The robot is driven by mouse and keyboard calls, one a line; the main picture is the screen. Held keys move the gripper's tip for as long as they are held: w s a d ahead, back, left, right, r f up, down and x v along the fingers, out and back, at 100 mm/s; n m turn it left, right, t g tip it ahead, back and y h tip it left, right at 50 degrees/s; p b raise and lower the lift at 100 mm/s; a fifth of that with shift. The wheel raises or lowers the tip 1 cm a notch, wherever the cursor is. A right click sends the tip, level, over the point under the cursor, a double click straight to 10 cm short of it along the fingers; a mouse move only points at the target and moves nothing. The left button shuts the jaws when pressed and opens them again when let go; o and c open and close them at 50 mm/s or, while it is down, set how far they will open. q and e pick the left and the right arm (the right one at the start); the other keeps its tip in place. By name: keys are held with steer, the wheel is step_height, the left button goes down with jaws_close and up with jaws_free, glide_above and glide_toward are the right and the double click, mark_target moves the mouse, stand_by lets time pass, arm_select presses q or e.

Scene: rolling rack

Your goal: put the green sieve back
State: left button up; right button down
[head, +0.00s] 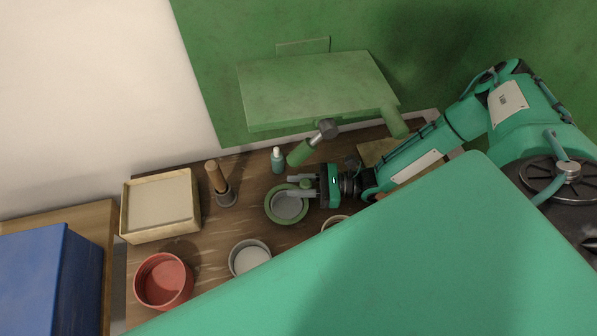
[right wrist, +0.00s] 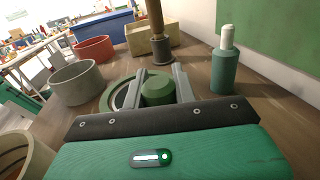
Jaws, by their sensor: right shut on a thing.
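The green sieve (head: 271,207) is a round green ring with a grey middle, over the wooden bench. Its rim also shows behind the fingers in the right wrist view (right wrist: 108,98). My right gripper (head: 291,188) comes in from the right and is shut on the sieve's green knob (right wrist: 157,92), with one finger on each side. In the right wrist view the gripper (right wrist: 158,72) hides part of the ring. I cannot tell whether the sieve touches the bench. My left gripper is not in view.
Around the sieve stand a teal bottle (head: 278,161), a wooden-handled tool (head: 217,178) in a dark holder, a grey pot (head: 236,262), a red pot (head: 150,290) and a cream box (head: 126,220). A green-handled tool (head: 300,153) is close behind. A green panel (head: 315,88) overhangs the back.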

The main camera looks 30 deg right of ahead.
steer(key=shift+f, duration=0.25)
steer(key=c, duration=1.1)
jaws_free()
steer(key=shift+r, duration=0.1)
steer(key=shift+r, duration=0.1)
steer(key=shift+r, duration=0.2)
steer(key=b+v, duration=0.2)
steer(key=v, duration=0.3)
steer(key=shift+s+d+f, duration=0.1)
steer(key=shift+d+f, duration=0.05)
steer(key=shift+d, duration=0.1)
steer(key=shift+v, duration=0.95)
